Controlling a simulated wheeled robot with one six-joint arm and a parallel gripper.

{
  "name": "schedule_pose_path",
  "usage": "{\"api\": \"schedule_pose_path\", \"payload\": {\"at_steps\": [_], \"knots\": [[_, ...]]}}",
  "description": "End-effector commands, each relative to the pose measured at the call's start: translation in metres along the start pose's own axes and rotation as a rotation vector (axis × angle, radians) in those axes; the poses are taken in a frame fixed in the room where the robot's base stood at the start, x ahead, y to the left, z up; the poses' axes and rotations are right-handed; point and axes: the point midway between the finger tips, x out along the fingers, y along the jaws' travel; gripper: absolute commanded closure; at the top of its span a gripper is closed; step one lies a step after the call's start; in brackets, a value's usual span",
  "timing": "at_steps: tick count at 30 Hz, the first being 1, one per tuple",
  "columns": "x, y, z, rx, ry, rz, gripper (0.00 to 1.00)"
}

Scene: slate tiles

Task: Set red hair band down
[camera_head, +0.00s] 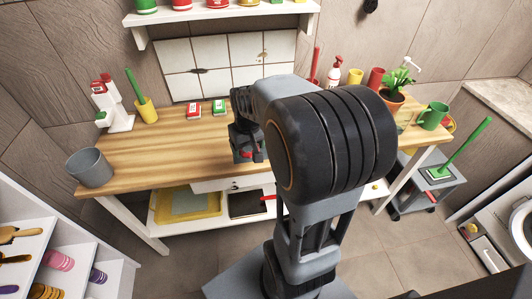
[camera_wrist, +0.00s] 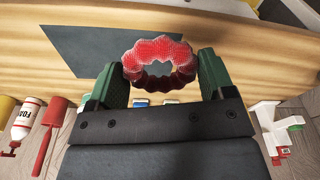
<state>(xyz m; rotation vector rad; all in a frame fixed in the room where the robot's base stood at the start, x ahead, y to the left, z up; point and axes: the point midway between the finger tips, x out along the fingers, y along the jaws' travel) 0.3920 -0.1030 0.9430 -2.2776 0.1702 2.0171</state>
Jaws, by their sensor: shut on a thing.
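The red hair band (camera_wrist: 160,47) is a bumpy, translucent ring. In the wrist view it sits between the two green fingers of my gripper (camera_wrist: 163,72), which is shut on it. In the head view my gripper (camera_head: 248,155) is over the middle of the wooden worktop (camera_head: 150,160), near its front edge, and only a small red bit of the band shows beside it. Beyond the band, the wrist view shows a flat dark grey patch (camera_wrist: 75,45) on the wood. I cannot tell the gap between band and surface.
A grey bucket (camera_head: 90,168) stands at the worktop's left end. A yellow cup (camera_head: 146,110) and red and green boxes (camera_head: 193,111) stand toward the back. A potted plant (camera_head: 392,97) and green mug (camera_head: 433,116) are at the right. The left front worktop is clear.

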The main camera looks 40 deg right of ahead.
Motion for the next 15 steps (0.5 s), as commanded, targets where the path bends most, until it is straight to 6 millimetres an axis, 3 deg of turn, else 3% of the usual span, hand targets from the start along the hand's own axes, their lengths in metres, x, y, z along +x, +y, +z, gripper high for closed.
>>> {"api": "schedule_pose_path", "payload": {"at_steps": [4, 8, 11, 15], "knots": [[-0.010, 0.015, 0.020, 0.028, 0.004, 0.004, 0.46], [-0.015, 0.023, 0.026, 0.038, 0.000, 0.004, 0.46], [-0.010, 0.034, 0.018, 0.042, -0.004, 0.004, 0.46], [0.008, 0.054, -0.007, 0.042, -0.007, 0.002, 0.46]]}}
